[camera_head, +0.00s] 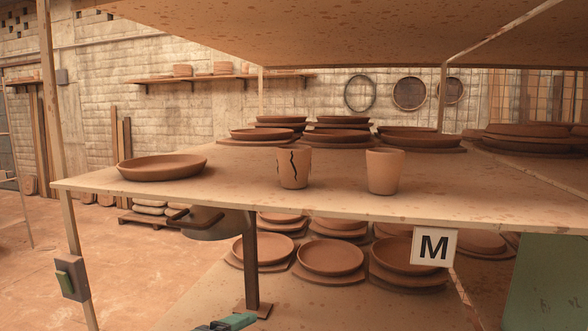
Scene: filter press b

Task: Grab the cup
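Two clay cups stand upright on the upper shelf board (240,193), near its front edge. The left cup (293,169) has a dark, jagged crack-like line down its side. The right cup (384,172) looks plain and is slightly wider at the rim. They stand apart, with bare board between them.
A shallow clay plate (162,167) lies left of the cups. Stacked plates (342,131) fill the back of the board. Another shelf (330,30) hangs overhead. A sign "M" (434,247) hangs on the front edge. More plates (331,258) lie below. A small teal object (226,322) shows at bottom.

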